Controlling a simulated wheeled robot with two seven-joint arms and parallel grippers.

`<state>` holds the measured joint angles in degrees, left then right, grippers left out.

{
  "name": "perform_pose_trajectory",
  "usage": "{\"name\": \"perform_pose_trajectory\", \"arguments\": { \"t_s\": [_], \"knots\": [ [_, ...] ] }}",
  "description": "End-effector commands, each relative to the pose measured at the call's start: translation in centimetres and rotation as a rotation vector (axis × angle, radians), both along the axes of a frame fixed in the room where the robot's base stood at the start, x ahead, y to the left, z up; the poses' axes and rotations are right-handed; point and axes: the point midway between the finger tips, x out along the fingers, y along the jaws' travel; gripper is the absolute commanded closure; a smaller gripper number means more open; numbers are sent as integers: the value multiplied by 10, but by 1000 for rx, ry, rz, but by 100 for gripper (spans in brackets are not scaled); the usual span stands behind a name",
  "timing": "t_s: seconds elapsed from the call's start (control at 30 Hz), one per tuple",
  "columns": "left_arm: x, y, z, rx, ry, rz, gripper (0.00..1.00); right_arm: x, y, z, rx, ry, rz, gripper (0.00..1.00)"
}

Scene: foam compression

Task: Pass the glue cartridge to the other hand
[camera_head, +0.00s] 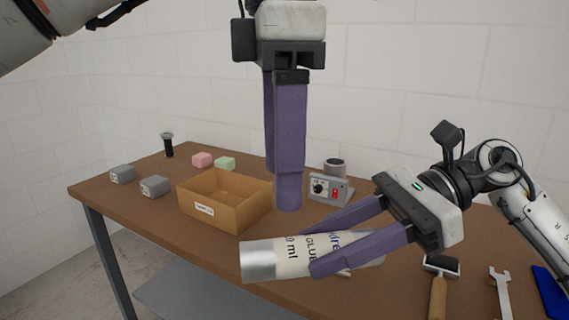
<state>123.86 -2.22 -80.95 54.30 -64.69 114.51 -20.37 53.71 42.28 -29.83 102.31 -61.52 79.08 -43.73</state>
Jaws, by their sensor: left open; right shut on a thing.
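The glue cartridge (293,257) is a silver and cream cylinder with dark lettering, lying roughly level in front of the table's middle. My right gripper (312,252) comes in from the right and is shut on the cartridge, its purple fingers on either side of it. The cartridge's right end is partly hidden behind the near finger. My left gripper (287,190) hangs from above, fingers pointing down, above and behind the cartridge in the picture. It is open and empty; its fingers overlap in this view, so the gap hardly shows.
On the brown table (150,210) stand an open cardboard box (215,218), grey blocks (155,187), pink (202,159) and green (224,163) blocks, a black spool (167,145) and a control box (328,188).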

Motion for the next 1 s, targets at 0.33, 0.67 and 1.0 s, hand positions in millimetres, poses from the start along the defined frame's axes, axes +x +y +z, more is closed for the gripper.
{"name": "perform_pose_trajectory", "arguments": {
  "t_s": [0.33, 0.67, 1.0],
  "knots": [
    [-1, -2, -37, 1, 1, 0, 40, 0, 0, 1, 3, -2, 0, 96],
    [-1, -2, -96, 0, 2, 1, 40, 0, 0, 1, 3, -1, -1, 96],
    [-1, -3, -117, -1, -1, 2, 40, 0, 0, 1, 3, -1, -1, 96]
  ]
}}
